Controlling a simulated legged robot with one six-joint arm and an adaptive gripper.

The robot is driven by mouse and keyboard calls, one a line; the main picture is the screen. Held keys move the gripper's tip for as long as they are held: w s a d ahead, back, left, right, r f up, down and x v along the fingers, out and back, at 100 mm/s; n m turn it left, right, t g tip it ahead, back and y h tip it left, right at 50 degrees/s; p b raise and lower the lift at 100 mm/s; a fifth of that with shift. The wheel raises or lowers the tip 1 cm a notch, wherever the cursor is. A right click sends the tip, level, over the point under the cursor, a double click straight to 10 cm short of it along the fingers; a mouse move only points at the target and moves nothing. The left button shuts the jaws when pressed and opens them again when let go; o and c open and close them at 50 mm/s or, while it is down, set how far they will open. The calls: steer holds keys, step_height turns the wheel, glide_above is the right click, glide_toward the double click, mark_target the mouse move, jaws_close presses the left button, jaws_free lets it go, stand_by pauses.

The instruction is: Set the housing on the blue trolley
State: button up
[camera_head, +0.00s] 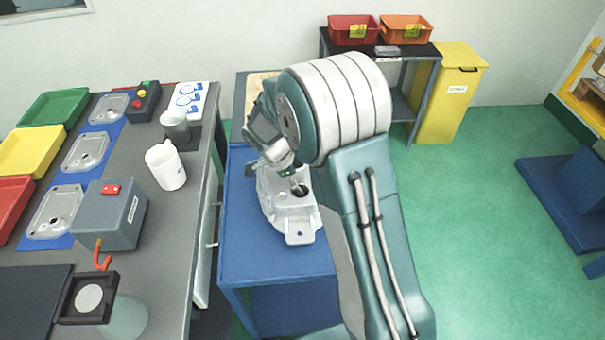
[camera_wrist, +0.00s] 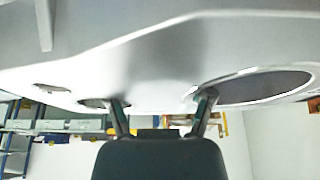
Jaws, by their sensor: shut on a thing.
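The housing (camera_head: 290,212), a silvery aluminium casting with a round dark opening and a flange tab, is over the blue trolley (camera_head: 268,261) in the head view. I cannot tell whether it touches the trolley top. My gripper (camera_head: 296,186) is shut on the housing from above, partly hidden by my arm. In the wrist view the housing (camera_wrist: 160,58) fills the upper part as a grey surface with holes, and the two fingers of my gripper (camera_wrist: 163,103) meet its edge. My arm covers the trolley's right side.
A grey workbench (camera_head: 165,255) stands left of the trolley with castings, a white mug (camera_head: 166,167), a grey box (camera_head: 110,215) and coloured trays. A dark table (camera_head: 408,62) with red and orange bins and a yellow cabinet (camera_head: 448,95) stand behind. Green floor is open to the right.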

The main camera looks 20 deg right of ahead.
steer(key=shift+f, duration=1.5)
steer(key=o, duration=1.3)
steer(key=shift+f, duration=0.1)
